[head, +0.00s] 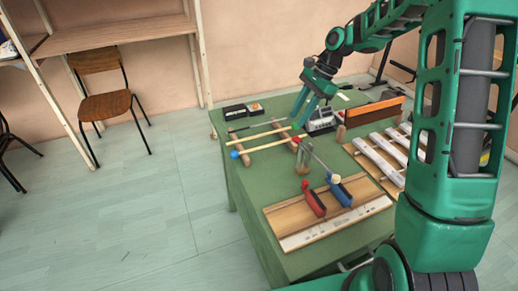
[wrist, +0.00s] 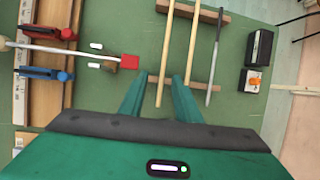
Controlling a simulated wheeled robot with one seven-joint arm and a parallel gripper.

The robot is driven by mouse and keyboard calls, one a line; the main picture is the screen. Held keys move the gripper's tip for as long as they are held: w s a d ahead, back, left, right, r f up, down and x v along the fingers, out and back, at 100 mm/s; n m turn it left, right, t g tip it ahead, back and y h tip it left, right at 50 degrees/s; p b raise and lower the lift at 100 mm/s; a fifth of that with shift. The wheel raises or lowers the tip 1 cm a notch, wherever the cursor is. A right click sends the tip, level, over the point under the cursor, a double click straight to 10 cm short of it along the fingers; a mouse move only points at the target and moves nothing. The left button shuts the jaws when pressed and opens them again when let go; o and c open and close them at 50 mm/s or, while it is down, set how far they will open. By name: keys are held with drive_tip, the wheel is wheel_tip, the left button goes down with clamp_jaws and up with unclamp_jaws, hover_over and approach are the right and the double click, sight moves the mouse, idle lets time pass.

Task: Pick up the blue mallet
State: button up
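The blue mallet has a blue ball head (head: 235,154) at the left edge of the green table and a pale wooden stick (head: 262,146) lying across dark wooden bars. In the wrist view a wooden stick (wrist: 165,55) that looks like this mallet's runs up past the top edge, its head out of view. My gripper (head: 301,121) is open and empty above the table, toward the handle ends of the sticks. In the wrist view its fingers (wrist: 161,82) lie on either side of that stick's lower end, apparently above it. A second wooden stick (wrist: 192,45) lies just to the right.
A thin dark stick (wrist: 214,60) lies parallel beyond. A grey rod with a red end (wrist: 130,62) lies to the left, near red (head: 313,200) and blue (head: 341,193) clapper-like pieces on a wooden board. Dark boxes (head: 235,112) and a metal box (head: 321,122) stand behind.

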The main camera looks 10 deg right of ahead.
sight(271, 145)
drive_tip(key=shift+w+x, duration=0.15)
drive_tip(key=shift+x, duration=1.65)
drive_tip(key=shift+w+x, duration=0.2)
drive_tip(key=shift+x, duration=1.65)
drive_tip(key=shift+w+x, duration=0.15)
drive_tip(key=shift+x, duration=1.65)
clamp_jaws()
